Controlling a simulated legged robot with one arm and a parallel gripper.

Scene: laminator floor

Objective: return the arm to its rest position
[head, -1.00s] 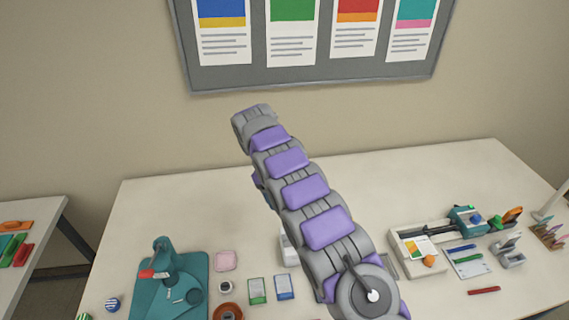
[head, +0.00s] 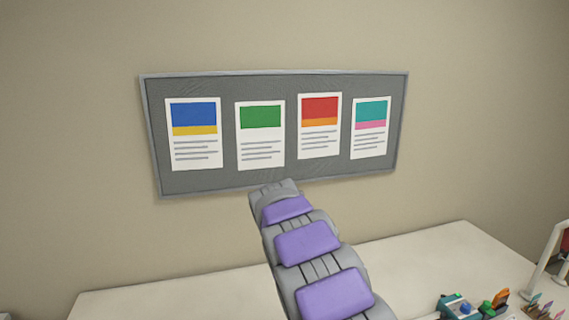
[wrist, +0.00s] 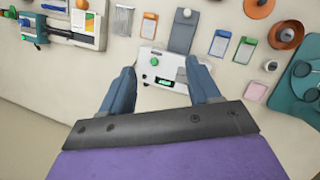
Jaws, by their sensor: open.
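My arm, grey with purple pads, reaches up from the bottom of the head view toward the board on the wall. My gripper (wrist: 162,92) shows in the wrist view with its two blue-grey fingers apart and nothing between them. Beyond the fingertips is a white device (wrist: 160,66) with a green knob and a small green display, on the table. The gripper itself cannot be made out in the head view.
A grey board (head: 222,150) with several posters hangs on the wall. The pale table (head: 150,300) holds a teal tool (head: 458,307) at right. The wrist view shows a grey pad (wrist: 183,30), two cards (wrist: 220,44) (wrist: 243,53), an orange dish (wrist: 286,35) and a teal base (wrist: 302,80).

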